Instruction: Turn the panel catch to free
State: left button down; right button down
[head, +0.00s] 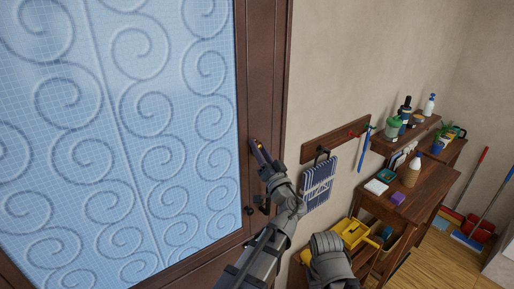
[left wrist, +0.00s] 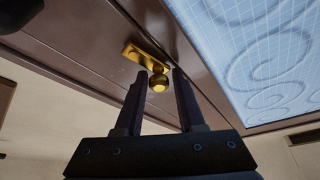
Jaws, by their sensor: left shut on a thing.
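The panel catch (left wrist: 138,57) is a brass plate with a round brass knob (left wrist: 158,83), fixed on the brown frame beside the blue swirl-patterned panel (left wrist: 265,60). My left gripper (left wrist: 160,85) is shut on the knob, with one dark finger on each side of it. In the head view my left gripper (head: 260,152) is at the right upright of the brown frame (head: 262,80), next to the panel (head: 130,130). There the gripper mostly hides the catch.
A dark fitting (head: 250,210) sits lower on the frame. To the right are a wall rail (head: 335,138) with a hanging striped cloth (head: 318,185), a yellow caddy (head: 350,232), and a wooden table (head: 425,190) with bottles. A red-handled broom and dustpan (head: 475,228) stand further right.

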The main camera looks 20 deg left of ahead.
pick_arm(q)
jog(key=shift+w+d+m+h+p, duration=0.15)
jog(key=shift+m+h+p, duration=0.15)
jog(key=shift+m, duration=0.4)
jog(key=shift+w+d+m+h+p, duration=0.15)
jog(key=shift+m+h, duration=0.25)
jog(key=shift+m, duration=0.3)
jog(key=shift+a+m, duration=0.1)
jog(key=shift+m, duration=0.2)
jog(key=c, duration=0.9)
grip_release()
jog(key=shift+o, duration=1.2)
jog(key=shift+w+f, duration=0.1)
